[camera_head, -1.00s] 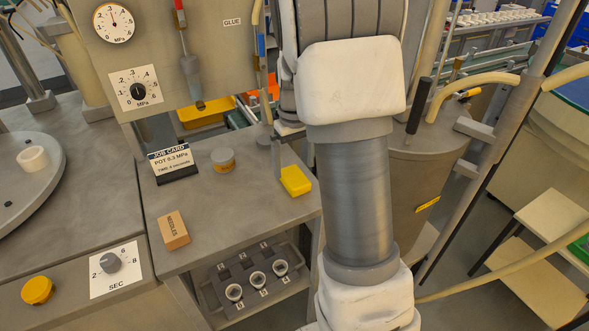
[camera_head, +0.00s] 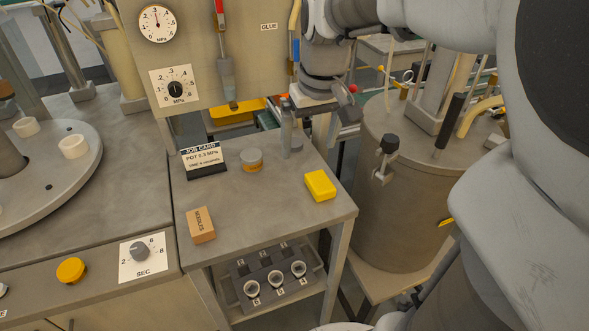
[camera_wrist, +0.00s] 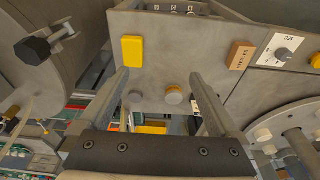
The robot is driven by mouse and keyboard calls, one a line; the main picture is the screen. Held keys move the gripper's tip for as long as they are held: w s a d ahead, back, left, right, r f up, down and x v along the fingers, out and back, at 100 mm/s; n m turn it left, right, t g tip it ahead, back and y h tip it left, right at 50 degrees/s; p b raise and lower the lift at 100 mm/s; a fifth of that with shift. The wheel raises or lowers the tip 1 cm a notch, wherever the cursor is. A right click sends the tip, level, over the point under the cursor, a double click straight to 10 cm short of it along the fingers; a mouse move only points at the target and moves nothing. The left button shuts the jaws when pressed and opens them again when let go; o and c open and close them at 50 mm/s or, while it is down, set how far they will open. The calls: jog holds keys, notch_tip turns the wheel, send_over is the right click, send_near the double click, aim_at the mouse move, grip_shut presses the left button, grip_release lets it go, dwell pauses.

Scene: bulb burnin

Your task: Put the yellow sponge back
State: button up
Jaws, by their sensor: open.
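The yellow sponge (camera_head: 320,185) lies flat on the right side of the small grey bench top (camera_head: 270,215), near its right edge. It also shows in the wrist view (camera_wrist: 132,50), where the picture is turned about and the sponge lies beyond the tip of the left finger. My gripper (camera_wrist: 160,75) is open, with nothing between its two fingers. In the head view my gripper hangs at the back edge of the bench, behind the sponge and apart from it; its fingers are partly hard to make out there.
On the bench stand a job card (camera_head: 203,160), an amber-and-grey round pot (camera_head: 252,160) and a needles box (camera_head: 201,225). A rack with cups (camera_head: 272,284) sits on the shelf below. A large grey tank (camera_head: 405,200) stands right of the bench. The bench middle is clear.

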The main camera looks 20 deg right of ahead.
jog(key=s+a+t, duration=0.1)
jog(key=s+a, duration=0.2)
jog(key=s, duration=0.3)
jog(key=s+a+r+t, duration=0.1)
jog(key=s+a+t, duration=0.1)
jog(key=s, duration=0.5)
jog(key=shift+a, duration=0.8)
